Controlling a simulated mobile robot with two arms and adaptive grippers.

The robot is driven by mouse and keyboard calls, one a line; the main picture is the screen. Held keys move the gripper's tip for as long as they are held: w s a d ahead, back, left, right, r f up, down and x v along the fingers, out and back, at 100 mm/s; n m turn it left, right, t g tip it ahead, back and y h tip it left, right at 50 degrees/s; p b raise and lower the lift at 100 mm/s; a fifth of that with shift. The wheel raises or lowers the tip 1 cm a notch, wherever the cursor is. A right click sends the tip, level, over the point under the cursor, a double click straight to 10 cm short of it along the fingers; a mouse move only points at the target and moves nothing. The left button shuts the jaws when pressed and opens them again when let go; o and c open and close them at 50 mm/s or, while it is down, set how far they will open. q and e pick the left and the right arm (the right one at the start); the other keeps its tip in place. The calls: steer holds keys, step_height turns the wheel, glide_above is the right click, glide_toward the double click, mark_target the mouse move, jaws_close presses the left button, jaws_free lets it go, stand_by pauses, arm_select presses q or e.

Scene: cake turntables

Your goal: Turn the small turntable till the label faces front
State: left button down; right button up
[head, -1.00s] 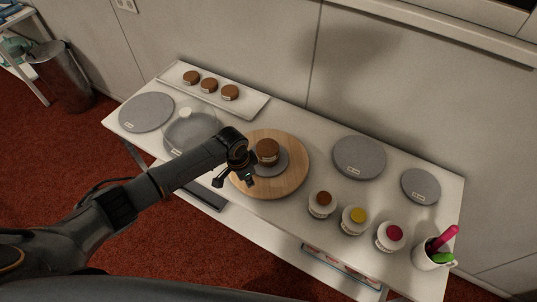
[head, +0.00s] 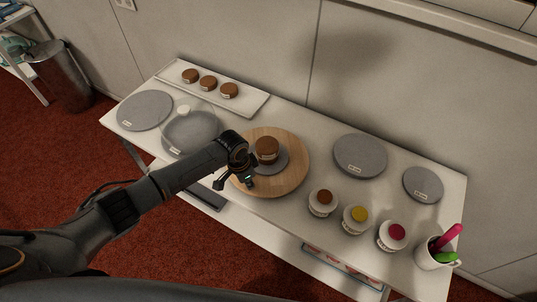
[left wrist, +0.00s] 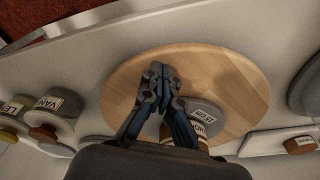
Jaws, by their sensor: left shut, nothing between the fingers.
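A small grey disc (head: 280,163) lies on a round wooden board (head: 296,175) near the table's middle. A brown cake (head: 267,145) with a pale label band stands on the disc. In the left wrist view the grey disc (left wrist: 216,112) bears a white label (left wrist: 207,116) near its edge, and the wooden board (left wrist: 225,75) spreads around it. My left gripper (head: 236,184) is over the near left part of the board. In the left wrist view its fingers (left wrist: 160,72) are together and empty, beside the disc, hiding part of it and the cake. Contact cannot be told. My right gripper is not in view.
A glass dome (head: 190,127) covers a grey disc left of the board. Grey discs lie at far left (head: 145,108) and right (head: 360,155). A tray (head: 250,102) of small cakes is behind. Jars (head: 355,220) and a cup (head: 432,254) stand at front right.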

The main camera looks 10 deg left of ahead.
mark_target(284, 187)
arm_select(q)
steer(key=shift+d, duration=0.35)
steer(key=d, duration=0.5)
steer(key=shift+s, duration=0.15)
steer(key=shift+d+f, duration=0.1)
steer(key=shift+d, duration=0.3)
steer(key=d, duration=0.1)
steer(key=w+d+b, duration=0.1)
steer(key=d, duration=0.1)
steer(key=w+d+b, duration=0.1)
steer(key=shift+w+d, duration=0.1)
steer(key=shift+d, duration=0.15)
steer(key=shift+r, duration=0.2)
